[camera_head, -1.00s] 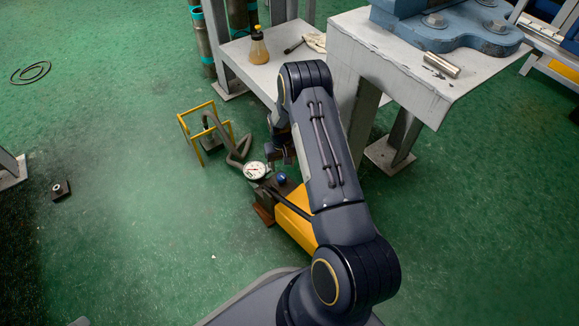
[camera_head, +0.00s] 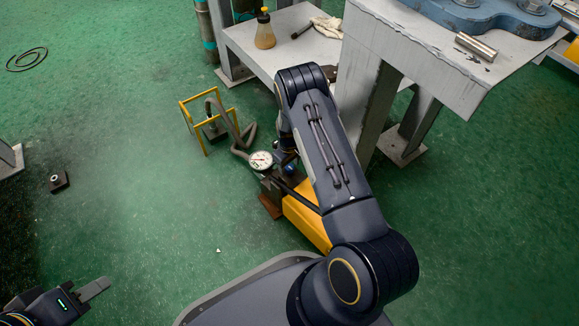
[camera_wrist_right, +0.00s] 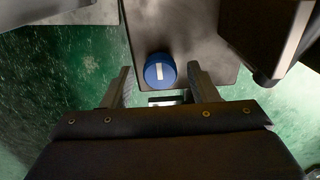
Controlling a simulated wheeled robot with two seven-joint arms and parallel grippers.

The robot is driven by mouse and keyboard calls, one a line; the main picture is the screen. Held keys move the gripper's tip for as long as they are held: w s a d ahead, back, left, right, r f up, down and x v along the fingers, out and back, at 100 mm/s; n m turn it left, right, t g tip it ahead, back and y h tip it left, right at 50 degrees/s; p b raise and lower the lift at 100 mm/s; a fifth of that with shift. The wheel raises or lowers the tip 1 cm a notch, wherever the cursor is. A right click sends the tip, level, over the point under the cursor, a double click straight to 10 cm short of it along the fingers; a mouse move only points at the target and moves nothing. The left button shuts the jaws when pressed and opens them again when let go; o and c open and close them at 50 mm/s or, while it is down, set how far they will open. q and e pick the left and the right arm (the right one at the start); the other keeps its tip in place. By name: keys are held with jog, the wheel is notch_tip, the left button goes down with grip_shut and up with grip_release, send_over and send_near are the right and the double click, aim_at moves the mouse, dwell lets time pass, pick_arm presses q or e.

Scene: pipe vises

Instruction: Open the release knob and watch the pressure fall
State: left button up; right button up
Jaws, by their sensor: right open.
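The round white pressure gauge (camera_head: 261,160) sits on the yellow hand pump (camera_head: 304,214) on the floor; its reading is too small to tell. The blue release knob (camera_head: 290,168) is just right of the gauge, partly hidden by my right arm. In the right wrist view the blue knob (camera_wrist_right: 160,71), with a white bar on its face, lies between the open fingers of my right gripper (camera_wrist_right: 159,70), with gaps on both sides. In the head view the right gripper is mostly hidden. My left gripper (camera_head: 92,290) is at the lower left, away from the pump.
A grey hose (camera_head: 243,142) runs from the gauge to a yellow frame (camera_head: 207,122). The grey workbench (camera_head: 365,110) stands close right of my right arm, with a lower shelf (camera_head: 290,45) behind. A small dark block (camera_head: 58,181) lies at left. The green floor between is clear.

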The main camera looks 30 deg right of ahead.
aim_at(289, 167)
jog(key=c, duration=1)
jog(key=shift+m, duration=0.9)
jog(key=o, duration=1)
jog(key=shift+r+p, duration=1.9)
jog(key=shift+r, duration=2)
